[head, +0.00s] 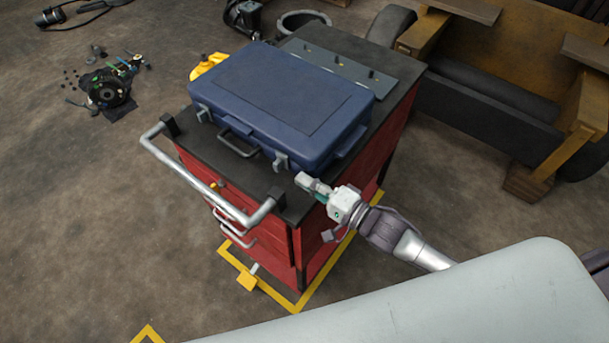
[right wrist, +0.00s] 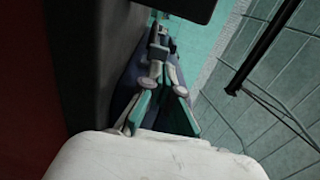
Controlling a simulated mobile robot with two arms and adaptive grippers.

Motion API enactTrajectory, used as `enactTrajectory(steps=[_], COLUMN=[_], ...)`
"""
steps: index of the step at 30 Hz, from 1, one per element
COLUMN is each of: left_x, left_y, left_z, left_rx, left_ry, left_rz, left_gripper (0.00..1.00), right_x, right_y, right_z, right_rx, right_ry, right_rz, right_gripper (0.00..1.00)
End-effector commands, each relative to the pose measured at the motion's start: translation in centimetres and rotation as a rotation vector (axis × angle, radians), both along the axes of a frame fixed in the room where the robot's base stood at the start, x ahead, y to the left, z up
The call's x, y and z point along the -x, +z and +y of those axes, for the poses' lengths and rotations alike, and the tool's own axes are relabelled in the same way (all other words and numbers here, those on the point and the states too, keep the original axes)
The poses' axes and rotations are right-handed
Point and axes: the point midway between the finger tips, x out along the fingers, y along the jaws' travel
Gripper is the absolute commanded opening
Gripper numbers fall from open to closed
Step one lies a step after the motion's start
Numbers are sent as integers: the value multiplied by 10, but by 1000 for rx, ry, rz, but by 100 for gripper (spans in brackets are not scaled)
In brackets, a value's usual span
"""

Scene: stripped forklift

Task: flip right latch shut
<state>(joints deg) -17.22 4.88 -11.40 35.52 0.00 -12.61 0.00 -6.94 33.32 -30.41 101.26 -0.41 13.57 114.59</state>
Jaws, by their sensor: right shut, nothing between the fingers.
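A closed blue case (head: 280,95) lies on the black top of a red tool cart. Its right latch (head: 281,161) is a small light-grey piece on the front face, right of the dark handle (head: 238,143). A similar left latch (head: 203,113) is left of the handle. I cannot tell whether the right latch is flipped up or down. My right gripper (head: 306,182) is shut and empty, just right of and below the right latch, with a small gap in the head view. In the right wrist view its fingers (right wrist: 156,72) point toward the blue case. My left gripper is not in view.
The red cart (head: 270,222) has a silver push rail (head: 195,175) along its front. A grey plate with dark knobs (head: 338,66) lies behind the case, and a yellow object (head: 207,65) is at its left. A forklift frame (head: 480,90) stands at right.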

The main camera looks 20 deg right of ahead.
Motion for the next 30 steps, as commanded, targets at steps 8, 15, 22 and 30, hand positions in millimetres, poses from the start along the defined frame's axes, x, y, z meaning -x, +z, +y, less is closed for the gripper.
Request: enactTrajectory(steps=[8, 15, 22, 30], left_x=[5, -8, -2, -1], left_y=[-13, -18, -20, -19], left_z=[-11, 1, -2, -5], left_rx=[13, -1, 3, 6], left_ry=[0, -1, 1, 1], left_rz=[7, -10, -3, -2], left_gripper=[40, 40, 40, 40], right_x=[37, 66, 75, 74], right_y=[-5, -4, -2, -2], right_z=[-29, -52, -59, -59], right_rx=[4, 2, 3, 1], right_ry=[2, 1, 1, 0], right_rz=[4, 3, 0, 0], right_gripper=[0, 0, 0, 0])
